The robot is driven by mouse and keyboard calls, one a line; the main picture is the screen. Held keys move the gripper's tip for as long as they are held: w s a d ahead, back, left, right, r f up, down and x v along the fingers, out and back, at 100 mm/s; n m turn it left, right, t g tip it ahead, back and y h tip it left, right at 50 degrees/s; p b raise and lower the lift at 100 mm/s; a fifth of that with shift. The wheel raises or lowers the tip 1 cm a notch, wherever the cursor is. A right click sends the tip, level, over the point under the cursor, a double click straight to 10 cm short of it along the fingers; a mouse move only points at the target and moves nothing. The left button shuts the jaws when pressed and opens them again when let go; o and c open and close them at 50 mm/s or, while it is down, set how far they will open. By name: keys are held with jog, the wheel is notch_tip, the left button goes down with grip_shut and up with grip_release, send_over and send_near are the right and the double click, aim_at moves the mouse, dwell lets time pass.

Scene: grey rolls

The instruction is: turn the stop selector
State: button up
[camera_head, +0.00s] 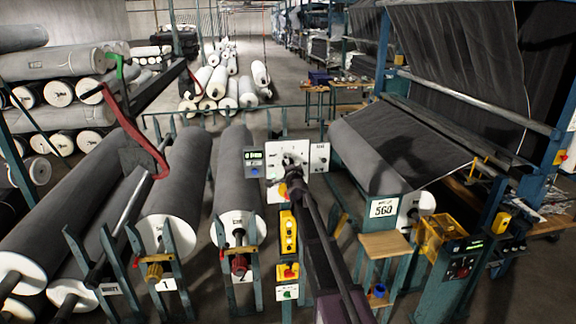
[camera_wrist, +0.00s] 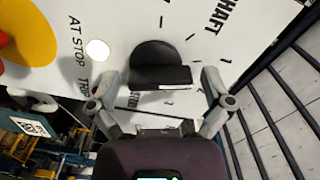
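The stop selector is a black round knob (camera_wrist: 157,60) with a raised bar handle on a white panel (camera_wrist: 110,20). The wrist view shows the lettering "AT STOP" and "SHAFT" near it. My gripper (camera_wrist: 160,84) is open, one finger on each side of the knob's bar. Gaps show between the fingers and the bar; I cannot tell any contact. In the head view, my gripper (camera_head: 294,178) is in front of the white panel (camera_head: 275,147) and hides much of it, including most of the knob.
A small display box (camera_head: 254,161) hangs left of the panel. A yellow control box (camera_head: 288,232) and a red-and-yellow button box (camera_head: 287,271) are below. Grey rolls (camera_head: 180,175) on stands fill the left. A fabric machine (camera_head: 395,145) stands at right. A yellow disc (camera_wrist: 25,35) shows on the panel.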

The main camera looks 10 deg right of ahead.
jog(key=c, duration=1)
jog(key=shift+n, duration=0.4)
jog(key=n, duration=0.3)
jog(key=shift+a+n, duration=0.15)
jog(key=shift+n, duration=1.85)
jog(key=o, duration=1)
jog(key=shift+w, duration=0.1)
jog(key=shift+o, duration=0.2)
